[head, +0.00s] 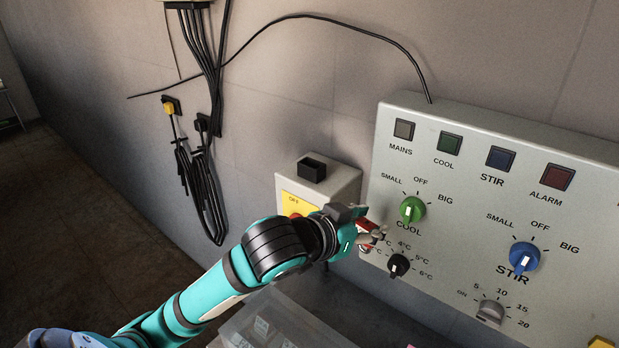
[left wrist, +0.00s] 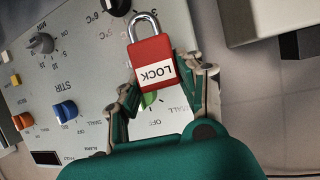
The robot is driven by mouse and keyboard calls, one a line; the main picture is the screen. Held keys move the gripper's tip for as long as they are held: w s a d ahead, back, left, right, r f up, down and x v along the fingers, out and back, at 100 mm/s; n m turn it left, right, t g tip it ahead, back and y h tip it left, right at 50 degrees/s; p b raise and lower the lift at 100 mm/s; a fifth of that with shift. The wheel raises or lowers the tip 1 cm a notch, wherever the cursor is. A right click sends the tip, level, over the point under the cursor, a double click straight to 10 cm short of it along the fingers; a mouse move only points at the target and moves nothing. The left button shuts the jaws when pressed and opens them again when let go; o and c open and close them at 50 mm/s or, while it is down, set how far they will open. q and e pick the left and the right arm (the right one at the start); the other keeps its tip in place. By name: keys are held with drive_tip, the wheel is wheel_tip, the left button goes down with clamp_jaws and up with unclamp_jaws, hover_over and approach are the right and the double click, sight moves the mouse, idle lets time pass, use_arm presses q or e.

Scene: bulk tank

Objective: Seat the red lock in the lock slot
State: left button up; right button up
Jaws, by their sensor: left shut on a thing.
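The red lock (left wrist: 150,54) has a silver shackle and a white label reading LOCK, upside down in the left wrist view. My left gripper (left wrist: 163,84) is shut on its red body, one finger on each side, with the shackle pointing away from the palm. In the head view my left gripper (head: 371,233) is in front of the control panel's left edge, and only a little of the lock (head: 368,225) shows. A black rectangular holder (head: 312,170) on top of the pale switch box may be the lock slot; the lock is apart from it, below and right.
The switch box (head: 345,184) has a yellow plate and a red part, partly hidden by my arm. The control panel (head: 465,200) with knobs and lamps is close on the right. Black cables (head: 205,185) hang on the wall. A clear bin (head: 285,318) is below.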

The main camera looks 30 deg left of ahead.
use_arm(q)
drive_tip(key=s+a+r+n+y+b, duration=0.1)
drive_tip(key=s+a+r+n+y, duration=0.15)
drive_tip(key=a+r, duration=0.6)
drive_tip(key=shift+m+h, duration=0.25)
drive_tip(key=shift+m, duration=0.1)
drive_tip(key=w+a+f+p, duration=0.1)
drive_tip(key=w+a, duration=0.2)
drive_tip(key=w, duration=0.1)
drive_tip(key=w+a+f+p, duration=0.1)
drive_tip(key=w+a, duration=0.2)
drive_tip(key=w, duration=0.1)
drive_tip(key=w+a+p, duration=0.2)
drive_tip(key=w+a, duration=0.1)
drive_tip(key=w, duration=0.1)
drive_tip(key=shift+a+f, duration=0.2)
drive_tip(key=shift+f, duration=0.2)
drive_tip(key=shift+s+d+f, duration=0.1)
drive_tip(key=shift+f, duration=0.2)
use_arm(e)
drive_tip(key=r, duration=0.2)
drive_tip(key=shift+s+d+r, duration=0.1)
drive_tip(key=shift+s+r, duration=0.1)
drive_tip(key=shift+r, duration=0.1)
use_arm(q)
drive_tip(key=o, duration=1.2)
use_arm(e)
drive_tip(key=shift+d, duration=0.1)
use_arm(q)
drive_tip(key=shift+r, duration=0.1)
